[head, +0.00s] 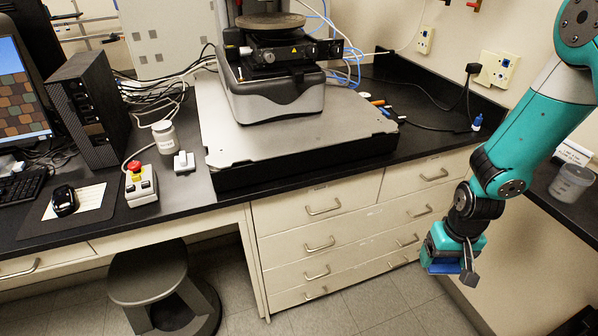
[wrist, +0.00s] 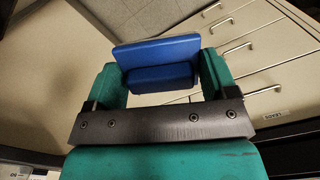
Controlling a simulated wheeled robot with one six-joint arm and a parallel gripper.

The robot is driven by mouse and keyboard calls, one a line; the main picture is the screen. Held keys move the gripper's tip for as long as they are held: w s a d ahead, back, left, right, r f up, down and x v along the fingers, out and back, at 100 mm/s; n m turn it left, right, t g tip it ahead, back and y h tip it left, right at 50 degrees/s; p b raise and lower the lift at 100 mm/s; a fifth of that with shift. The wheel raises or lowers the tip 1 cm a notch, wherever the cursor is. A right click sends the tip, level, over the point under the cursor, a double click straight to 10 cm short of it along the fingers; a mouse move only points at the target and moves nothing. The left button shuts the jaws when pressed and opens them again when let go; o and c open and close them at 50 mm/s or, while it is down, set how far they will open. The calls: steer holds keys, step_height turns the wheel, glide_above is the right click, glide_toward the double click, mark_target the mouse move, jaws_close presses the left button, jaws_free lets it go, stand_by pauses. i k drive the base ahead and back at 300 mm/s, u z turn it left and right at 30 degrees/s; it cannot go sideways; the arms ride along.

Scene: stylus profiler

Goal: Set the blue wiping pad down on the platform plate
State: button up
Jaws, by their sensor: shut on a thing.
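My gripper (head: 452,258) hangs low at the right in the head view, in front of the drawers and below the bench top. The blue wiping pad (wrist: 158,62) sits between the two green fingers in the wrist view, and my gripper is shut on it. In the head view the pad (head: 441,267) shows as a small blue patch under the gripper, partly hidden. The platform plate (head: 290,140) is the wide grey plate on the bench, up and to the left of my gripper, apart from it. The profiler instrument (head: 275,90) stands on its back part; its front is bare.
Pens and small tools (head: 380,105) lie by the plate's right edge. A control box with a red button (head: 140,185) and a white bottle (head: 164,136) stand left of it. Drawers (head: 330,235) are below. A clear cup (head: 571,183) sits on the right counter. A stool (head: 150,275) stands lower left.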

mark_target(235, 145)
steer(key=k, duration=0.75)
steer(key=u, duration=2)
steer(key=i, duration=1.25)
steer(key=z, duration=1.8)
steer(key=i, duration=0.3)
steer(key=z, duration=0.05)
